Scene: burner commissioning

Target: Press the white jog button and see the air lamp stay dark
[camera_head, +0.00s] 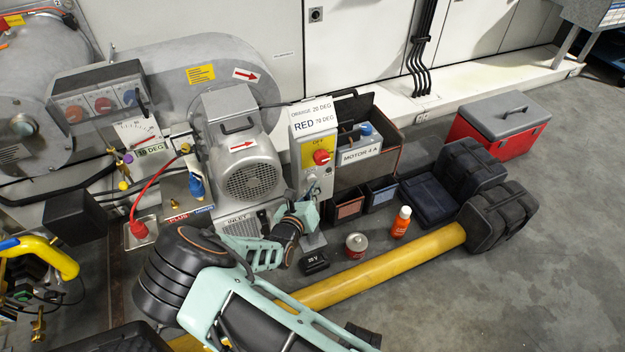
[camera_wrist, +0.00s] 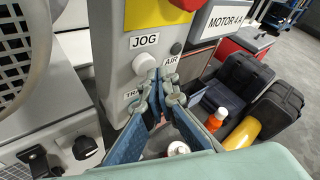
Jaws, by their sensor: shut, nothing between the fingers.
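The white jog button (camera_wrist: 144,64) sits under the JOG label on the front of the grey control box (camera_head: 304,120). The round air lamp (camera_wrist: 176,48) is to its right, above the AIR label, and looks dark grey and unlit. My gripper (camera_wrist: 160,82) is shut and empty, its tips at the lower right of the button, partly over the panel. I cannot tell whether they touch the button. In the head view my gripper (camera_head: 307,212) is in front of the lower part of the box. Part of the label below the button is hidden by a finger.
A red rotary switch (camera_head: 321,157) on a yellow plate is above the button. The blower (camera_head: 240,150) stands close on the left. An orange bottle (camera_head: 401,222), a small can (camera_head: 356,244) and a yellow tube (camera_head: 390,265) are on the floor nearby. Floor at far right is clear.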

